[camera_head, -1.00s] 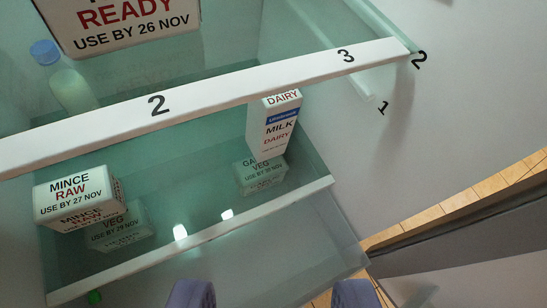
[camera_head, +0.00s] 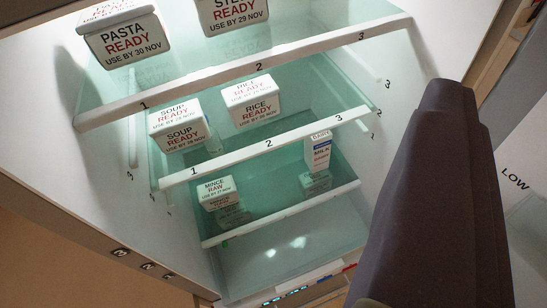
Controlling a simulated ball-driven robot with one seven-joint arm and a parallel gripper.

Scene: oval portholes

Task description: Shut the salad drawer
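The salad drawer (camera_head: 290,262) is the clear, pale bin at the bottom of the open fridge, below the lowest white shelf edge (camera_head: 285,213). Two bright reflections lie on it. A small green spot shows at its upper left, under the shelf edge. I cannot tell how far out the drawer stands, and its lower front is partly cut off by the frame. My gripper's fingertips do not show. A large dark purple-brown shape, which seems to be part of my arm, fills the right side and hides what is behind it.
Shelves above hold a mince box (camera_head: 217,194), a milk carton (camera_head: 318,151), soup boxes (camera_head: 180,137), rice boxes (camera_head: 251,108) and a pasta box (camera_head: 128,42). A grey panel marked LOW (camera_head: 514,179) is at the right. A strip with cyan marks (camera_head: 285,297) runs below the drawer.

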